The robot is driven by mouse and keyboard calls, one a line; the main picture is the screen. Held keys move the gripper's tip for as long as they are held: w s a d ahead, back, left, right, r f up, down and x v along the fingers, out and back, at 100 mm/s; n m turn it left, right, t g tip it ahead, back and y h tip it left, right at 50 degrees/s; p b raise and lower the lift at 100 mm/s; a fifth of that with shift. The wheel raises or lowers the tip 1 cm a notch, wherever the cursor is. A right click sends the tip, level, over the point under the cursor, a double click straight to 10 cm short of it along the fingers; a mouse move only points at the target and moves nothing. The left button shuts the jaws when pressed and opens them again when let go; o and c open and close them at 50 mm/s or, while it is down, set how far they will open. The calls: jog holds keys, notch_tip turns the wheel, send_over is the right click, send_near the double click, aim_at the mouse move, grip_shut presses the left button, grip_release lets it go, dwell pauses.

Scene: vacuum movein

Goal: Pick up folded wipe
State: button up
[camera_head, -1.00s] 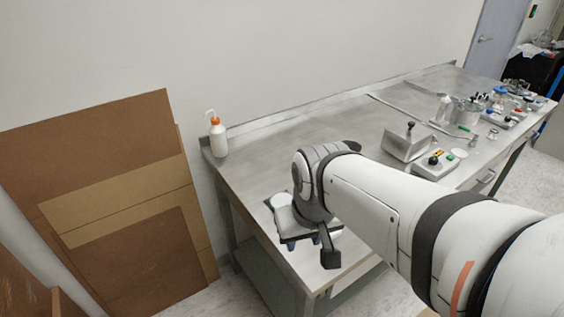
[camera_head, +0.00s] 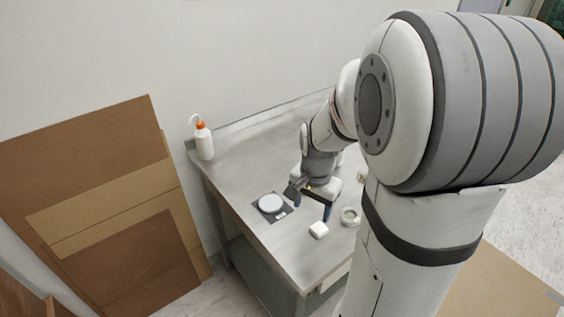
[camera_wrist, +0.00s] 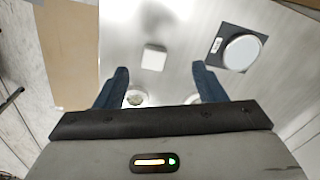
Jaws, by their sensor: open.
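The folded wipe (camera_head: 318,230) is a small white square pad lying on the steel table near its front edge. It also shows in the wrist view (camera_wrist: 154,58), a little beyond the fingertips and roughly centred between them. My gripper (camera_head: 312,205) is open and empty, above the table and close to the wipe, pointing down. In the wrist view its two blue-grey fingers (camera_wrist: 160,70) are spread wide, with nothing between the tips. The wipe is not touched and is fully visible.
A white disc (camera_head: 270,203) sits on a dark square plate left of the wipe. A round dish (camera_head: 350,216) stands to its right. A bottle with an orange cap (camera_head: 203,140) stands at the back left corner. Cardboard sheets (camera_head: 100,190) lean on the wall.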

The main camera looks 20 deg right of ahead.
aim_at(319, 228)
jog(key=d+f+m, duration=0.1)
jog(key=w+d+f+m, duration=0.1)
jog(key=w+d+f+m+p, duration=0.1)
jog(key=shift+d+g, duration=0.3)
jog(key=shift+d+f+m, duration=0.15)
jog(key=shift+f+m, duration=0.2)
jog(key=shift+m, duration=0.05)
jog(key=shift+f+p, duration=0.6)
jog(key=shift+f, duration=3.2)
jog(key=shift+c, duration=0.4)
jog(key=c, duration=1)
jog(key=shift+o, duration=0.2)
notch_tip(319, 228, up, 10)
jog(key=shift+b, duration=0.45)
